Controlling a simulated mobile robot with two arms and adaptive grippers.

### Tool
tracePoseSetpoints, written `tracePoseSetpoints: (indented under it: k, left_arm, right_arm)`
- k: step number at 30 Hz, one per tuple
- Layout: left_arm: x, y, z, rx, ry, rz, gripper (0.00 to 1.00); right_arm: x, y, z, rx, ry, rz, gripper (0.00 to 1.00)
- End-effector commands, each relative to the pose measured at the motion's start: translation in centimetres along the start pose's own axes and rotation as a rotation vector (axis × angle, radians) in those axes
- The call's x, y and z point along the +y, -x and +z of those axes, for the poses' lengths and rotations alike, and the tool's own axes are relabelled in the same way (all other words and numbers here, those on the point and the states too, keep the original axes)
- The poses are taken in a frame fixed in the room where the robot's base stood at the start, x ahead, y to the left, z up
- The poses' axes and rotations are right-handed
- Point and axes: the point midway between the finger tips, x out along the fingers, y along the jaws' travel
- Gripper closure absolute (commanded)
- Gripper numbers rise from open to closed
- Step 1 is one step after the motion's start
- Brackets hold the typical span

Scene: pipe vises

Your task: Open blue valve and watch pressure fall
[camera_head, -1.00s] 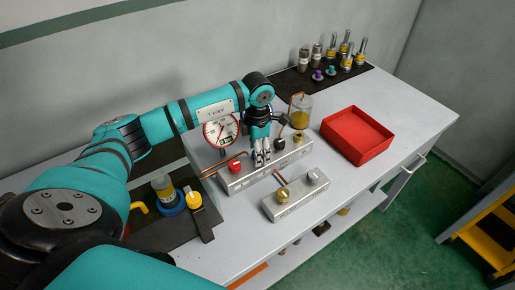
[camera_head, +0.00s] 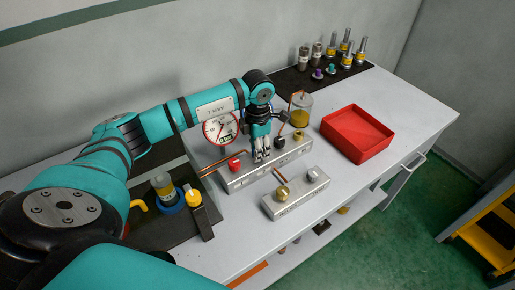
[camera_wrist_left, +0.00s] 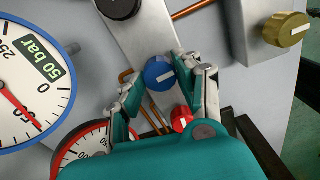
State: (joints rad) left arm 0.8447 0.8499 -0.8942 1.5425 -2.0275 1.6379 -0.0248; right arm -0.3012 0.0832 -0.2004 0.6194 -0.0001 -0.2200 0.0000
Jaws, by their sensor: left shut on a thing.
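The blue valve knob (camera_wrist_left: 158,72), with a white pointer mark, is on a metal block (camera_head: 235,180). My left gripper (camera_head: 262,155) reaches down over this block and hides the knob in the head view. In the left wrist view my left gripper (camera_wrist_left: 166,78) is shut on the blue knob, one finger on each side. A red-rimmed gauge (camera_head: 220,128) stands behind the block. In the left wrist view a blue-rimmed gauge (camera_wrist_left: 25,85) is partly cut off, its red needle pointing to the lower right. The right gripper is not in view.
A red knob (camera_head: 234,164) and a black knob (camera_head: 279,143) flank the gripper on the block. A second block (camera_head: 298,198) with a brass knob (camera_head: 283,191) is in front. A red tray (camera_head: 357,134) is at right. Cylinders stand on a black mat (camera_head: 300,80).

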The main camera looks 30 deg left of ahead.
Motion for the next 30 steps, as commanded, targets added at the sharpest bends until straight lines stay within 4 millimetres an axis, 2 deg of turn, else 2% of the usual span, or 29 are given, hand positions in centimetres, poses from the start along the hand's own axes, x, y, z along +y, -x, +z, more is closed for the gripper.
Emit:
tracePoseSetpoints:
  k: [8,30]
  left_arm:
    - [0.1,-0.1,0.0,-0.001,0.205,0.002,0.98]
    - [0.0,0.0,0.1,-0.002,0.902,0.000,0.98]
  right_arm:
    - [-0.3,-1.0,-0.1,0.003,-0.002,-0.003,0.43]
    - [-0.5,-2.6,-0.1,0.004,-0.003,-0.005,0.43]
